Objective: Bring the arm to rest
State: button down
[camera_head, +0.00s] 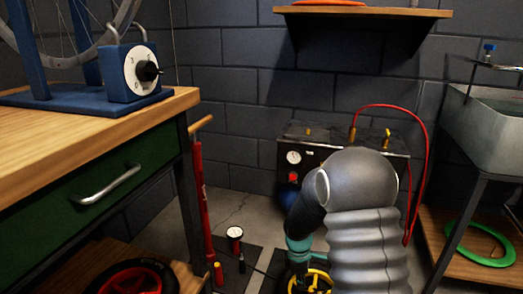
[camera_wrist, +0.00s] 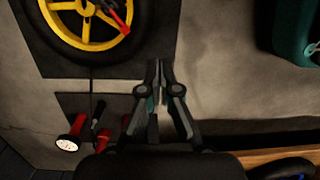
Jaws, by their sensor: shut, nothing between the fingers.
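My gripper (camera_wrist: 159,68) shows in the wrist view with its fingertips together and nothing between them. It points down over bare concrete floor, beside a dark mat that carries a wheel with a yellow rim (camera_wrist: 68,42). In the head view my arm reaches forward and down at the centre right, and hides my gripper. Part of the yellow wheel (camera_head: 318,278) shows just below the arm there.
A wooden workbench (camera_head: 100,128) with a green drawer stands at left. A compressor (camera_head: 300,132) with a red hose is against the wall. A sink (camera_head: 490,125) stands at right. A red floor pump (camera_head: 199,190) and a gauge (camera_wrist: 67,143) are near the wheel.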

jog(key=s+d+r+m+t+p, duration=0.1)
jog(key=s+r+m, duration=0.4)
jog(key=r, duration=0.8)
jog(key=s+d+r+m+t+p, duration=0.1)
jog(key=s+r+m+t+p, duration=0.2)
jog(key=s+r, duration=0.9)
jog(key=s+d+r+m+t+y+p, duration=0.1)
jog(key=s+r+m+p, duration=0.4)
jog(key=r, duration=0.9)
jog(key=s+m+t, duration=0.1)
jog(key=s+m, duration=0.1)
jog(key=s, duration=0.1)
jog(key=shift+s+m+p, duration=0.25)
jog(key=shift+m+p, duration=0.05)
